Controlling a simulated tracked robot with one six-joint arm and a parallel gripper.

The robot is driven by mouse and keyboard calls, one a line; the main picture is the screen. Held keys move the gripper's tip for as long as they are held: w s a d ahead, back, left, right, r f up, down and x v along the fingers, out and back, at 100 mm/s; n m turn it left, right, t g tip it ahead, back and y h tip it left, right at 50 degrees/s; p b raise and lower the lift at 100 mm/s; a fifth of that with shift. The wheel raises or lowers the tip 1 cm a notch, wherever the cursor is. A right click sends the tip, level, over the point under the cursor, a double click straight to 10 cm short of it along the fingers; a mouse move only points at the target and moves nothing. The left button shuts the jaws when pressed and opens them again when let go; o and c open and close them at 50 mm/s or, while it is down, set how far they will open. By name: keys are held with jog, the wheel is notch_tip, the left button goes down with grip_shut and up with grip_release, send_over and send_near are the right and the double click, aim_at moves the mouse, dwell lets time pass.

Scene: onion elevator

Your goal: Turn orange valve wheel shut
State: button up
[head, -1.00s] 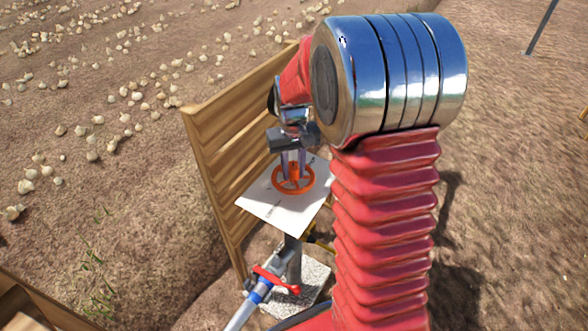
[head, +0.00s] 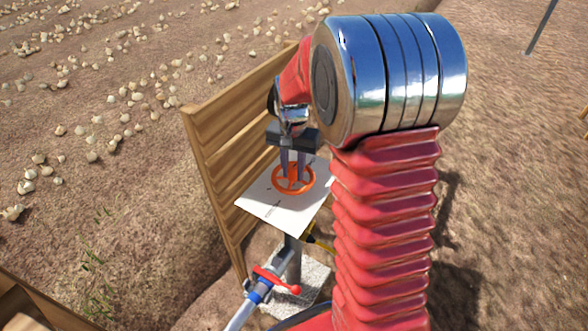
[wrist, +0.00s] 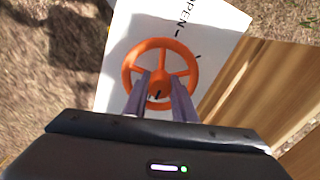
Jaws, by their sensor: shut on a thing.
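The orange valve wheel (head: 308,188) lies flat above a white marked plate (head: 262,210) on a grey post. In the wrist view the wheel (wrist: 190,58) shows its rim and spokes, with part of the word OPEN and dark tick marks on the plate (wrist: 222,22). My gripper (head: 293,174) points down from above the wheel. Its two fingers (wrist: 163,85) reach in at the hub and are shut on the wheel; the fingers partly hide the hub and the near spokes.
A wooden slatted panel (head: 222,130) stands close behind and left of the plate. Below are a pipe with a red lever handle (head: 275,280) and a pale stone block (head: 318,275). Onions (head: 95,155) lie on the soil at left. Open soil is at right.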

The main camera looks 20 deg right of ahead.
aim_at(292, 166)
jog(key=shift+w+r, duration=0.2)
jog(key=o, duration=0.7)
jog(key=shift+c, duration=0.2)
jog(key=o, duration=0.4)
jog(key=shift+s+f, duration=0.1)
jog(key=shift+f, duration=0.05)
notch_tip(292, 166, up, 14)
jog(key=shift+f, duration=0.1)
